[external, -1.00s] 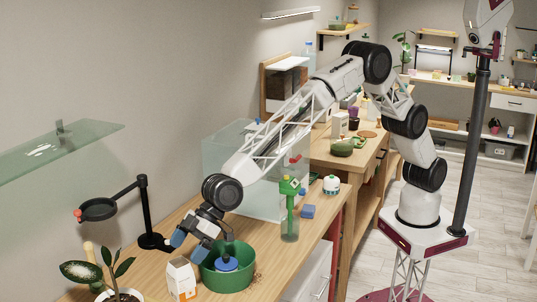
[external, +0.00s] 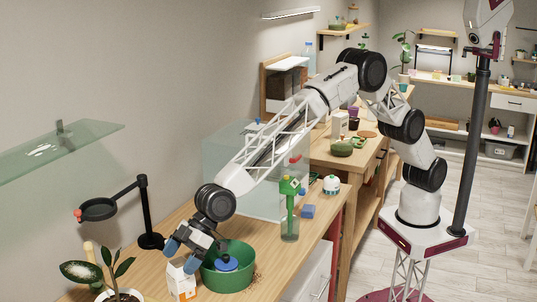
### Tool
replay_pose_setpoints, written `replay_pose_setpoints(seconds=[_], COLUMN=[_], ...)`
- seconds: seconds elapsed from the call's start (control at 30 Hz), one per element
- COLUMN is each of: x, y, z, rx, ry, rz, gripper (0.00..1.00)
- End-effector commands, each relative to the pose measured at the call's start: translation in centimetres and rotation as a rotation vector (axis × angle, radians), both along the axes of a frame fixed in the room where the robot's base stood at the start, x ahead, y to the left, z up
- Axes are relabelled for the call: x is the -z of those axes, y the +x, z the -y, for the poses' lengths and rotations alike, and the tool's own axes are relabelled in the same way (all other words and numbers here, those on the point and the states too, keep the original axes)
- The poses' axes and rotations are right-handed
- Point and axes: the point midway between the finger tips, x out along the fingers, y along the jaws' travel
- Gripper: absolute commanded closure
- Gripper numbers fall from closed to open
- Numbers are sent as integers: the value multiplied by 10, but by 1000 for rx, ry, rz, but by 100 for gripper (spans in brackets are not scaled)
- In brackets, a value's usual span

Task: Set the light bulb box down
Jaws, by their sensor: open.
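The light bulb box, a small white carton with orange markings (external: 182,284), stands upright on the wooden bench (external: 186,219) near the front of the view. My gripper (external: 181,257) is open, with its blue-grey fingers pointing down at the top of the box. The fingers partly hide the box's upper part. I cannot tell whether they touch it.
A green round pot (external: 228,279) with a blue item (external: 226,264) inside stands close to the right of the box. A potted plant (external: 112,274) is at the left, and a black stand with a ring (external: 148,215) behind. A clear tank (external: 228,150) stands farther back.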

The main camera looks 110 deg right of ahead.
Motion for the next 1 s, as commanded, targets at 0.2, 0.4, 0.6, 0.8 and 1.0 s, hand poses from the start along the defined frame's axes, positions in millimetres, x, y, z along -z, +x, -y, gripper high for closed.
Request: replay_pose_setpoints(seconds=[0.2, 0.4, 0.6, 0.8, 1.0], x=[11, 14, 14, 14, 14], y=[10, 13, 13, 13, 13], z=[-4, -5, -5, -5, -5], rx=[0, 0, 0, 0, 0], ry=[0, 0, 0, 0, 0], rz=[1, 1, 1, 1, 1], gripper=[4, 4, 4, 4, 17])
